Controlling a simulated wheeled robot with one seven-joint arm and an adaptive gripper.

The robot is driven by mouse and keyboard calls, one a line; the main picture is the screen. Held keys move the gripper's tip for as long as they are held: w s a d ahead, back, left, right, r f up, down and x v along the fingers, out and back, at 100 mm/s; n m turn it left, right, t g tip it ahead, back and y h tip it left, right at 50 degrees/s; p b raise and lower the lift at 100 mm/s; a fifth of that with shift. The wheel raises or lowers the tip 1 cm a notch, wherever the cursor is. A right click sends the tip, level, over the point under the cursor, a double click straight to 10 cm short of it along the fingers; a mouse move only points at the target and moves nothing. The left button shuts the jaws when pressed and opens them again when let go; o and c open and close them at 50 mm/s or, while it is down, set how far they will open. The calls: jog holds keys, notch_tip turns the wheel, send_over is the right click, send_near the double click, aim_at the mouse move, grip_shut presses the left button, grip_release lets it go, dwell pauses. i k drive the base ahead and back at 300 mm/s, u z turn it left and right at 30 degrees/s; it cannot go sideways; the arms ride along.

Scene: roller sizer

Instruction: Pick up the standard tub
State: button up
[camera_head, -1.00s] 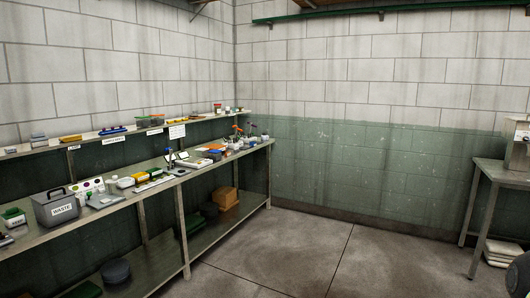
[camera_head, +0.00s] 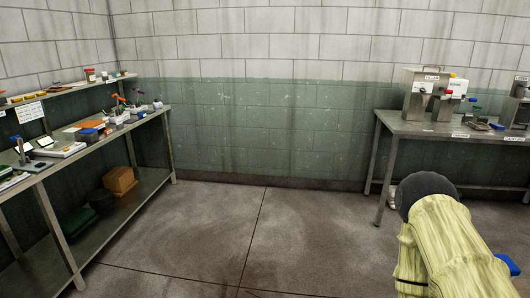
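I cannot pick out the standard tub for certain in this view. My arm, in a pale yellow sleeve with a dark round joint, shows at the lower right. My gripper is not visible, so I cannot see whether it is open or shut.
The left bench (camera_head: 95,148) carries small tools and devices, with a cardboard box (camera_head: 120,180) on its lower shelf. A metal table (camera_head: 432,131) at the right holds a grey and white machine (camera_head: 424,92). The concrete floor (camera_head: 215,225) between is clear.

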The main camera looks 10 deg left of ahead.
aim_at(141, 114)
jog(key=i, duration=1.6)
jog(key=u, duration=0.25)
jog(key=i, duration=1.65)
jog(key=u, duration=0.75)
jog(key=i, duration=1.85)
jog(key=u, duration=0.6)
